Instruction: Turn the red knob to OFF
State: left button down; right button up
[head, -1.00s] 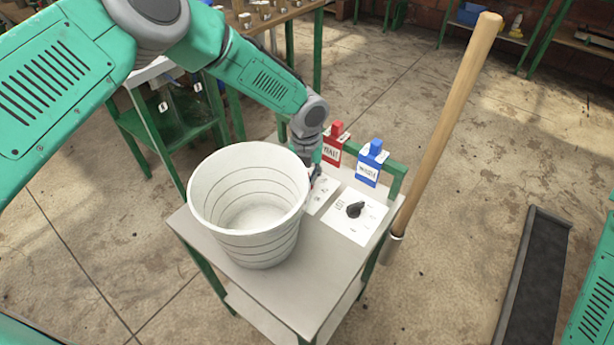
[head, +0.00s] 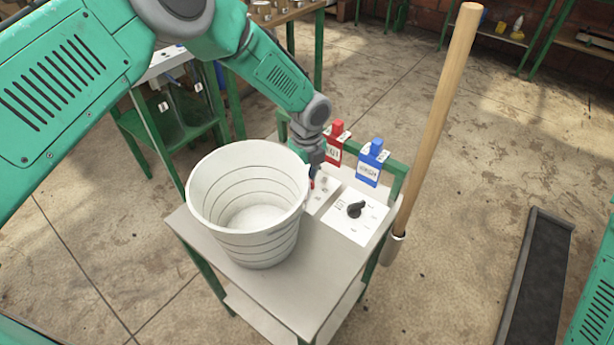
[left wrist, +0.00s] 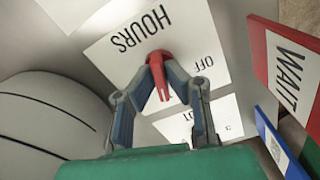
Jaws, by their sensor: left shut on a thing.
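The red knob (left wrist: 160,72) stands on a white plate (left wrist: 112,38) marked HOURS and OFF in the left wrist view. My left gripper (left wrist: 158,75) has its two fingers closed around the knob. The knob's pointed end lies toward the bottom of that view, and OFF is printed to its right. In the head view, my left gripper (head: 313,176) reaches down behind the white bucket, with a bit of red showing at its tip. The bucket and gripper hide part of the plate there. My right gripper is not in view.
The white bucket (head: 245,205) stands on the small table (head: 290,290) close beside my left gripper. A black knob (head: 355,210), a red tag (head: 335,148) and a blue tag (head: 371,162) are to the right. A wooden handle (head: 440,120) leans by the table's right edge.

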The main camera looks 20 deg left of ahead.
pick_arm(q)
jog(key=n, duration=0.2)
jog(key=shift+s+d+f+n, duration=0.25)
jog(key=shift+s+n, duration=0.1)
jog(key=shift+n, duration=0.05)
jog(key=n, duration=0.5)
jog(key=shift+w+n, duration=0.1)
jog(key=shift+n, duration=0.2)
jog(key=n, duration=0.3)
jog(key=shift+a+n, duration=0.1)
jog(key=shift+n, duration=1.9)
jog(key=c, duration=1.6)
grip_release()
jog(key=shift+r, duration=0.1)
jog(key=shift+c, duration=0.2)
jog(key=shift+w+r, duration=0.1)
jog(key=shift+w, duration=0.05)
